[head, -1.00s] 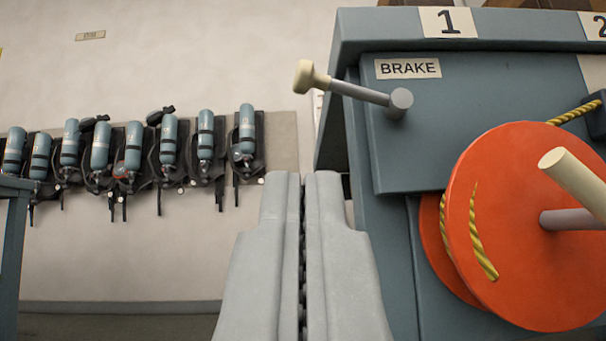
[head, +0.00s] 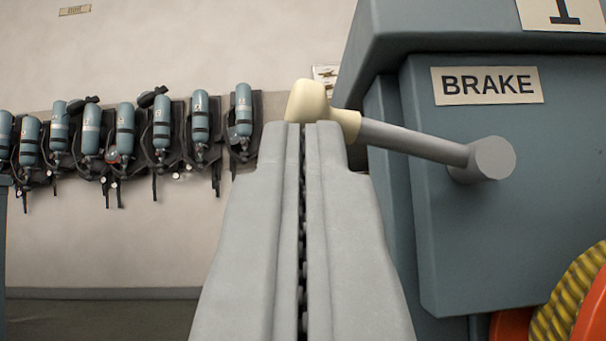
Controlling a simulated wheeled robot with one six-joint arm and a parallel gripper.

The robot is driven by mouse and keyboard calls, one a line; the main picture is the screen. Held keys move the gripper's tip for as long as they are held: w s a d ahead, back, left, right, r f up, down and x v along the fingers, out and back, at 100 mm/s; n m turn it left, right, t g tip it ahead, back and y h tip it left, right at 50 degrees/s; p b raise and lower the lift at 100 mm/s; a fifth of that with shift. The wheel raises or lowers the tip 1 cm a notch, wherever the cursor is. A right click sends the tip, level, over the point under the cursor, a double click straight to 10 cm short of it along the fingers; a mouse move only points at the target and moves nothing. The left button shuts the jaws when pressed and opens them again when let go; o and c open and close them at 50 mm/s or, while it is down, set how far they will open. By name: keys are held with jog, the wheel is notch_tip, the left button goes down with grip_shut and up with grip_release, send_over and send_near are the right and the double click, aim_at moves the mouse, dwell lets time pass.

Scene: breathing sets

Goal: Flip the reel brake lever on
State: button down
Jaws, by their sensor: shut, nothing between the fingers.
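The reel brake lever (head: 415,141) is a grey rod with a cream knob (head: 306,100) on its left end. It points left and slightly up from a grey pivot (head: 493,158) on the blue-grey panel. A label reading BRAKE (head: 487,85) is above the pivot. My gripper (head: 304,128) is shut and empty, with its fingertips at the knob, overlapping its lower part in the picture. I cannot tell whether they touch it.
The blue-grey cabinet (head: 440,35) fills the right side, with a number 1 plate (head: 562,12) on top. Part of the orange reel (head: 512,326) with yellow rope (head: 572,300) shows at lower right. Breathing sets (head: 125,130) hang on the far wall at left.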

jog(key=shift+a+r+m+g+h, duration=0.1)
jog(key=shift+r+m+g+h, duration=0.1)
jog(key=shift+m+h, duration=0.55)
jog(key=shift+r+m+g+h, duration=0.1)
jog(key=shift+r+m+h, duration=0.1)
jog(key=shift+m+h, duration=0.5)
jog(key=m+h, duration=0.1)
jog(key=r+m+g+h, duration=0.1)
jog(key=m+h, duration=0.1)
jog(key=shift+r+m+h, duration=0.1)
jog(key=shift+m+h, duration=0.15)
jog(key=r+m+g+h, duration=0.1)
jog(key=m+g+h, duration=0.1)
jog(key=m, duration=0.2)
jog(key=d+r+m+g+h, duration=0.1)
jog(key=m+g+h, duration=0.1)
jog(key=m+g, duration=0.1)
jog(key=r+m+g+h, duration=0.2)
jog(key=m+h, duration=0.1)
jog(key=m, duration=0.1)
jog(key=shift+d+m, duration=0.35)
jog(key=shift+m, duration=0.05)
